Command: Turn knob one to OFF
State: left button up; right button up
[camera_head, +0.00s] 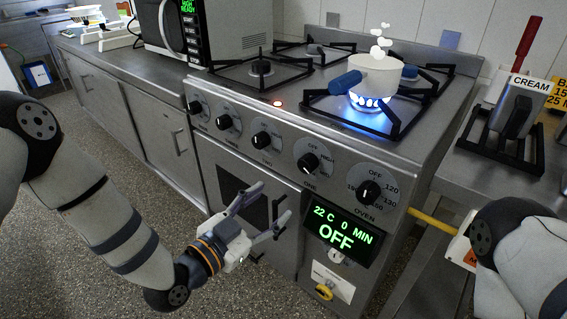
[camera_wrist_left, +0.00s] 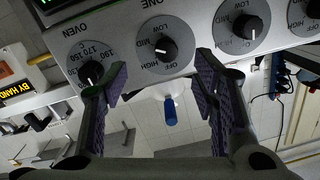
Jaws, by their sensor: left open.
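Knob one (camera_head: 308,164) is a black knob on a round grey dial on the stove front, above the label ONE. It also shows in the left wrist view (camera_wrist_left: 159,50), where the panel appears upside down. I cannot read its exact setting. My left gripper (camera_head: 274,205) is open and empty, in front of the oven door, below and left of knob one and apart from it. In the left wrist view its fingers (camera_wrist_left: 160,82) stand spread, with knob one above the gap between them. My right gripper is out of view; only part of that arm shows.
A white pot (camera_head: 376,77) with blue handles steams over a blue flame. The oven knob (camera_head: 370,192) is right of knob one; another knob (camera_head: 261,139) is left. A display (camera_head: 341,236) reads OFF. A yellow pipe (camera_head: 432,220) and a CREAM holder (camera_head: 516,112) are at right.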

aim_at(304, 166)
pick_arm(q)
jog(key=shift+m+t, duration=0.3)
jog(key=shift+t, duration=0.1)
jog(key=x, duration=0.4)
jog(key=r+b+x, duration=0.1)
jog(key=x, duration=0.7)
jog(key=shift+r, duration=0.4)
jog(key=shift+w+d, duration=0.2)
jog(key=shift+w, duration=0.25)
jog(key=shift+r, duration=0.1)
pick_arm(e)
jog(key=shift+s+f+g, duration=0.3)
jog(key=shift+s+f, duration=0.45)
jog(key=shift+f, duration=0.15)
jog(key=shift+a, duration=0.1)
pick_arm(q)
jog(key=c, duration=1.2)
